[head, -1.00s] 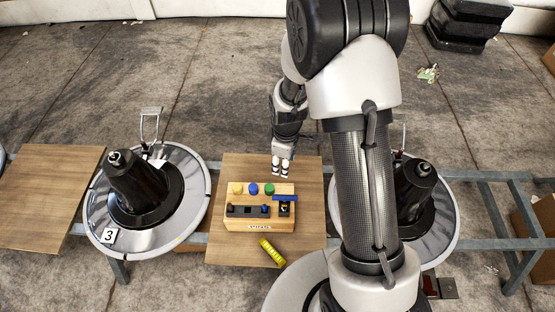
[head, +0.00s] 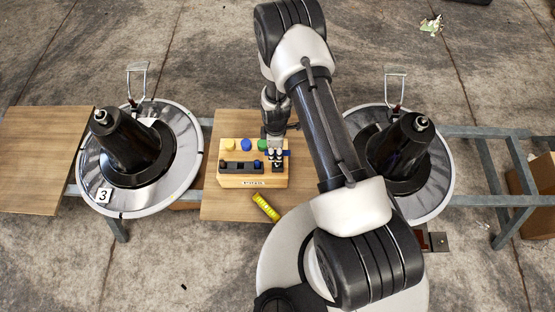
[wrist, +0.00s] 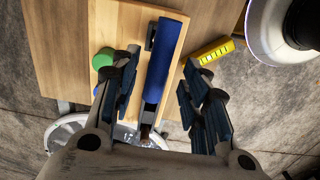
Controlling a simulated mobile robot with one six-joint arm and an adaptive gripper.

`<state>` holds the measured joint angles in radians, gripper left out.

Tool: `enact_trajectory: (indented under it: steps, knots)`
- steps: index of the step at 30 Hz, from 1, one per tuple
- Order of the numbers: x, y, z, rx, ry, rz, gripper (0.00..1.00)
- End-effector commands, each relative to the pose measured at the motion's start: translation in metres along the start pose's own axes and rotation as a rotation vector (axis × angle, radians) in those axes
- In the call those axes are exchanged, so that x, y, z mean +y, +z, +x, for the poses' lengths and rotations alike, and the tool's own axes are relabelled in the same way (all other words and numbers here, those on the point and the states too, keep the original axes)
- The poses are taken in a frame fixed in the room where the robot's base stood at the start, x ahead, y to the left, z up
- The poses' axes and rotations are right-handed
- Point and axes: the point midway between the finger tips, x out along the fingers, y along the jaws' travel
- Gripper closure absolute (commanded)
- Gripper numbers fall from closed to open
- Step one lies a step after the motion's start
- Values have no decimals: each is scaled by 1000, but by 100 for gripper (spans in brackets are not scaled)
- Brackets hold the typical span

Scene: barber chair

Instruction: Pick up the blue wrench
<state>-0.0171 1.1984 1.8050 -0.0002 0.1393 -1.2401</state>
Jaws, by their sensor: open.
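In the wrist view my gripper (wrist: 165,105) is open, one finger on each side of the wrench, with a gap visible on both sides. I cannot tell the exact height of the fingertips above the wrench.
The wooden block (head: 240,181) holds yellow, blue and green (wrist: 103,59) knobs and black parts. A yellow object (head: 265,207) lies in front of it on the wooden table (head: 222,212). Round metal stands with black cones are at left (head: 130,145) and right (head: 398,150).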

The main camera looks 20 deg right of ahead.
Motion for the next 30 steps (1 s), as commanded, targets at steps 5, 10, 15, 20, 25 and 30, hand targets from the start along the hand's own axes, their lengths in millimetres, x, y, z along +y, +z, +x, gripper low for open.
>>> enact_trajectory:
  steps: [5,10,15,20,25,30]
  knots:
    - [1,0,11,0,1,1,58]
    - [1,3,26,0,0,2,58]
    - [1,7,53,0,0,1,58]
    - [2,6,63,1,2,1,58]
    - [2,6,61,1,2,1,59]
    - [2,6,61,1,1,1,70]
